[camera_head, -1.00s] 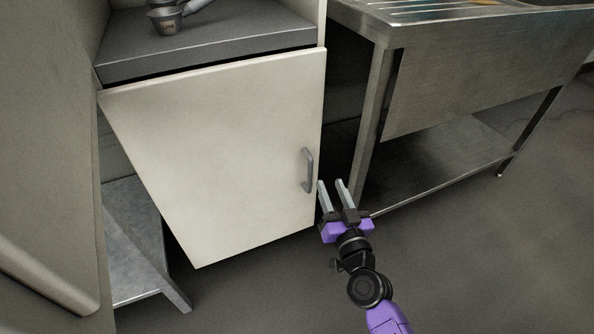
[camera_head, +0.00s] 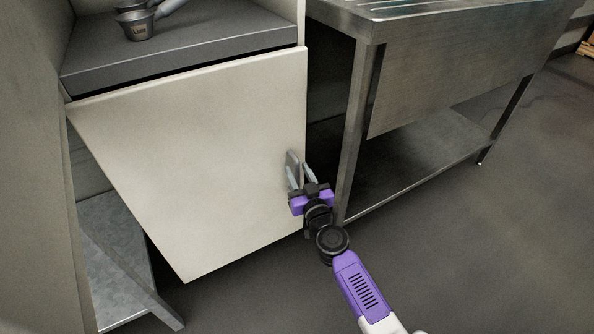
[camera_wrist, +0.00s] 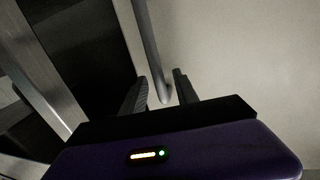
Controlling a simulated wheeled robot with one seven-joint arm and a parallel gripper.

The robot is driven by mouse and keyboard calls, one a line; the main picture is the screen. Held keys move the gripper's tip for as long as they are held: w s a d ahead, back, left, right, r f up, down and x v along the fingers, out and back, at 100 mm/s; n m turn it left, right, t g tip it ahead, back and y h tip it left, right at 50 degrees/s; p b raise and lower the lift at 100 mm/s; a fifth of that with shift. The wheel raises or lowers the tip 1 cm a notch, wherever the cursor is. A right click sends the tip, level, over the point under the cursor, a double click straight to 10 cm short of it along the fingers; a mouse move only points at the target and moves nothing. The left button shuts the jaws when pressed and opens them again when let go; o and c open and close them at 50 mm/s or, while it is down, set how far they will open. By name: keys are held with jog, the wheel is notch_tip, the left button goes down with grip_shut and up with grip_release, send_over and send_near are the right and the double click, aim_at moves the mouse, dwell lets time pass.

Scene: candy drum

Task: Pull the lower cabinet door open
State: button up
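The gripper is open and does not grasp the handle.
A steel sink table (camera_head: 450,80) with a lower shelf stands close to the right of the door. A dark counter (camera_head: 190,45) with a small metal pot (camera_head: 137,25) is above the door. A grey shelf (camera_head: 112,240) is at lower left. The floor in front is clear.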

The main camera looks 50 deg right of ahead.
jog(key=shift+w+d, duration=0.3)
jog(key=shift+w, duration=0.2)
grip_shut()
dwell(1.2)
